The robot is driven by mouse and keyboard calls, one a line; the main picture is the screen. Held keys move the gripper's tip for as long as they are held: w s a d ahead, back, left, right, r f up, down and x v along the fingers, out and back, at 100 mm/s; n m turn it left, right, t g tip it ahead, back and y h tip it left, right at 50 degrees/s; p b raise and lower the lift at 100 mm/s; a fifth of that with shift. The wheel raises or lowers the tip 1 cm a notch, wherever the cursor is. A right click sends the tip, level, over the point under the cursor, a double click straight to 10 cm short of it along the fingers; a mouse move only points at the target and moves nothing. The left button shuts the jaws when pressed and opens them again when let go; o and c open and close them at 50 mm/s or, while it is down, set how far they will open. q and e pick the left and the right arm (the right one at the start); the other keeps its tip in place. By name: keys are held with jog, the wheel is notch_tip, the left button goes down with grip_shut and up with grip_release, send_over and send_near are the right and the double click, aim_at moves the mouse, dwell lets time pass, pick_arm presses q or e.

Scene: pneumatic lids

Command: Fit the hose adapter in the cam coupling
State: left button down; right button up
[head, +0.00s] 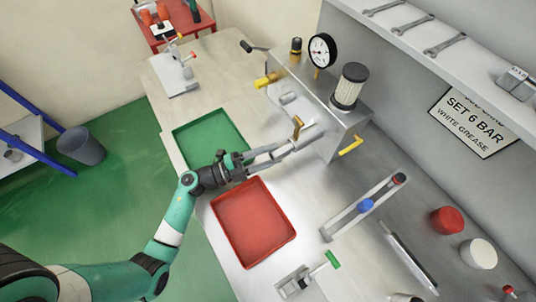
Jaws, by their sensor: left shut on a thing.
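My left gripper (284,149) comes in from the left and is shut on a grey metal piece (307,138), which looks like the hose adapter. The fingers partly hide it. The piece lies close to the front of a grey metal block (345,128), by a raised amber lever (297,126) that seems to belong to the cam coupling. I cannot tell whether the adapter is inside the coupling or only in front of it. Another yellow lever (350,147) sticks out at the block's right end. My right gripper is not in view.
The block carries a gauge (321,50) and a filter (350,86). A green tray (178,137) and a red tray (217,222) lie on the bench, both looking empty. A green-handled clamp (300,281) and a slotted rail (345,222) stand at the front right.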

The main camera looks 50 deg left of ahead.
pick_arm(q)
jog(key=shift+w+d, duration=0.1)
jog(key=shift+w, duration=0.6)
jog(key=shift+c, duration=1.4)
grip_release()
jog(key=shift+p+v, duration=0.55)
jog(key=shift+v, duration=0.6)
jog(key=shift+p+v, duration=0.55)
jog(key=shift+v, duration=1.75)
